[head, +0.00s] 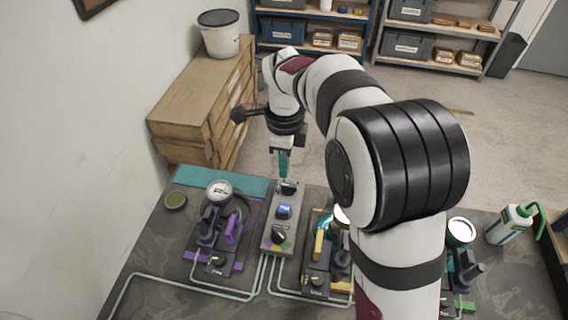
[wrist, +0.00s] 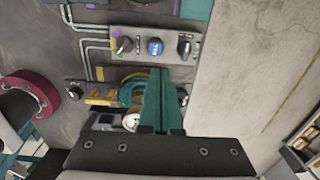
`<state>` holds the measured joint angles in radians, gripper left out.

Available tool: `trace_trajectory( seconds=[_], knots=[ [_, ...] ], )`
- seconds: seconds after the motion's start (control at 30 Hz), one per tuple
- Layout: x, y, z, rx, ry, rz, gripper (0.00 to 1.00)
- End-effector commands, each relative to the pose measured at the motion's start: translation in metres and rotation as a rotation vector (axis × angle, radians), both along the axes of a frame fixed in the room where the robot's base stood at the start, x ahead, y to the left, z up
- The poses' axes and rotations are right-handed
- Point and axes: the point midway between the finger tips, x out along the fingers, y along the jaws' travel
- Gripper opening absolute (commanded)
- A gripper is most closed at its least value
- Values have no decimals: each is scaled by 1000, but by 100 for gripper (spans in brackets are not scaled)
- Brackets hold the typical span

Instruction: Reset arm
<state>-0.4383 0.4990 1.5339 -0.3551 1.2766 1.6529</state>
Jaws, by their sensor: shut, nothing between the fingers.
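My gripper (head: 284,172) points down with its teal fingers together and empty, above the far end of a grey control panel (head: 269,236). The fingers also show in the wrist view (wrist: 159,72). The panel carries a blue button (head: 284,211) and dark knobs on either side of it; the button also shows in the wrist view (wrist: 155,47). A purple-marked lever frame (head: 211,240) with a round gauge (head: 219,191) stands left of the panel. A yellow-marked lever frame (head: 318,262) stands to its right, partly hidden by my arm. A green-marked frame (head: 464,272) is mostly hidden at the right.
A spray bottle (head: 509,226) stands at the table's right. Pale conduits (head: 190,284) run across the dark tabletop. A wooden drawer cabinet (head: 205,105) with a white bucket (head: 220,38) stands behind.

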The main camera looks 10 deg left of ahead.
Motion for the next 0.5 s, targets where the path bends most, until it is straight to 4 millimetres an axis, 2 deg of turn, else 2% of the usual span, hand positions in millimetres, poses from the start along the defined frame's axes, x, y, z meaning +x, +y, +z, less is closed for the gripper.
trace_trajectory(
  seconds=[0.5],
  knots=[
    [-2, -4, 3, 2, -1, 10, 0]
  ],
)
